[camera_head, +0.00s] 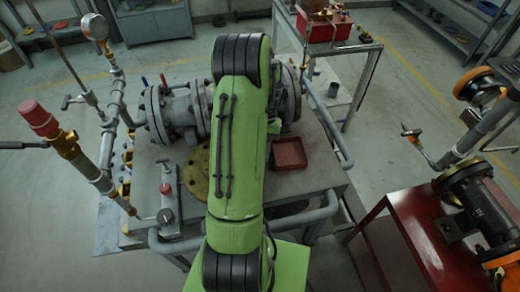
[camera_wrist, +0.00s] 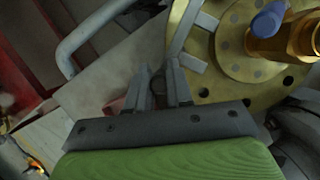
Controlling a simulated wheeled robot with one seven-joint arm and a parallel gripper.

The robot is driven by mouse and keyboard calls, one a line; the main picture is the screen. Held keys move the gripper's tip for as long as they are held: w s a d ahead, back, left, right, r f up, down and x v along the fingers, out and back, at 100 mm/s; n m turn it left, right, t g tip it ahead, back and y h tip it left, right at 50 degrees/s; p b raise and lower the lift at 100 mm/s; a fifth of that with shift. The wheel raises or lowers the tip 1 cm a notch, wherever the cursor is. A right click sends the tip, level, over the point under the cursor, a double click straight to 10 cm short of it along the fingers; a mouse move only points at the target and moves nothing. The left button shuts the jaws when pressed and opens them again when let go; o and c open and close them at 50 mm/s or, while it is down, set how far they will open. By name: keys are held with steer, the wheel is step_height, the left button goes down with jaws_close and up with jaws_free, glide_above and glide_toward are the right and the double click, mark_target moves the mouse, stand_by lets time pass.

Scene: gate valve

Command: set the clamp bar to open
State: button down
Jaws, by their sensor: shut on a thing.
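My gripper (camera_wrist: 159,80) shows in the wrist view with its two dark fingers close together on a small dark rounded piece, which looks like the end of the clamp bar (camera_wrist: 158,92). Most of that piece is hidden by the fingers. Just beyond the fingertips is a yellow round flange (camera_wrist: 228,82) with bolt holes and grey strips on it. In the head view the yellow flange (camera_head: 196,171) shows left of my green arm. The arm hides my gripper and the clamp bar there.
A brass fitting with a blue cap (camera_wrist: 269,22) stands on the flange. A grey pipe rail (camera_wrist: 80,42) curves at the upper left of the wrist view. In the head view a red tray (camera_head: 288,153) lies right of my arm, and upright pipework (camera_head: 95,175) stands left.

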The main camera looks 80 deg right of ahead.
steer(key=shift+r, duration=0.1)
steer(key=c, duration=1.3)
jaws_free()
steer(key=p+v, duration=0.3)
steer(key=v, duration=1.2)
steer(key=shift+r, duration=0.35)
